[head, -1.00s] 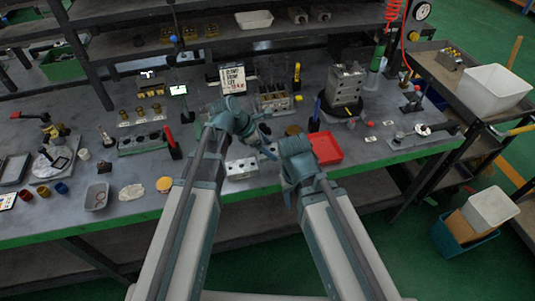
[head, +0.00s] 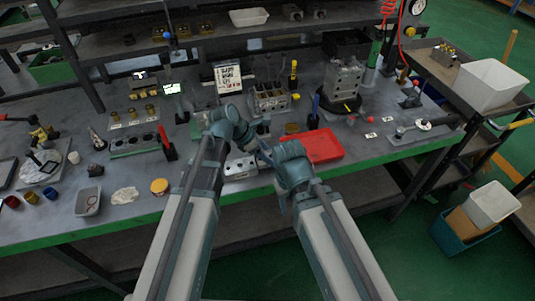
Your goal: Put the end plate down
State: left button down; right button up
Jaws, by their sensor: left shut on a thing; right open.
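My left gripper (head: 259,141) is above the bench, just behind a silver block with holes (head: 240,167). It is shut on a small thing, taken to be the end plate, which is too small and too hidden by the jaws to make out. My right gripper (head: 264,157) is open, a little lower and to the right, close to the left one. The silver block sits near the bench's front edge, partly covered by my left arm.
A red tray (head: 322,146) lies right of my grippers. A rack with bores (head: 270,101) and a sign (head: 228,78) stand behind. A stacked valve block (head: 343,84) stands back right. The green front edge (head: 130,224) bounds the bench.

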pick_arm(q)
grip_release()
jog(key=shift+r+p, duration=0.55)
jog(key=p+v, duration=1)
jog(key=v, duration=0.2)
jog(key=shift+r, duration=0.1)
jog(key=s+a+f+m+g+y, duration=0.1)
jog(key=s+a+f+m+y, duration=0.25)
jog(key=m, duration=0.75)
jog(key=s+a+m+y, duration=0.3)
jog(key=s+a+m, duration=0.25)
jog(key=m, duration=0.55)
jog(key=s+d+m, duration=0.1)
jog(key=s+d, duration=0.2)
jog(key=d, duration=0.2)
jog(key=s+d+m+g, duration=0.1)
jog(key=s+d+m, duration=0.1)
jog(key=d, duration=0.3)
jog(key=shift+s+d+y, duration=0.3)
jog(key=shift+s+y, duration=0.05)
jog(key=shift+y, duration=0.1)
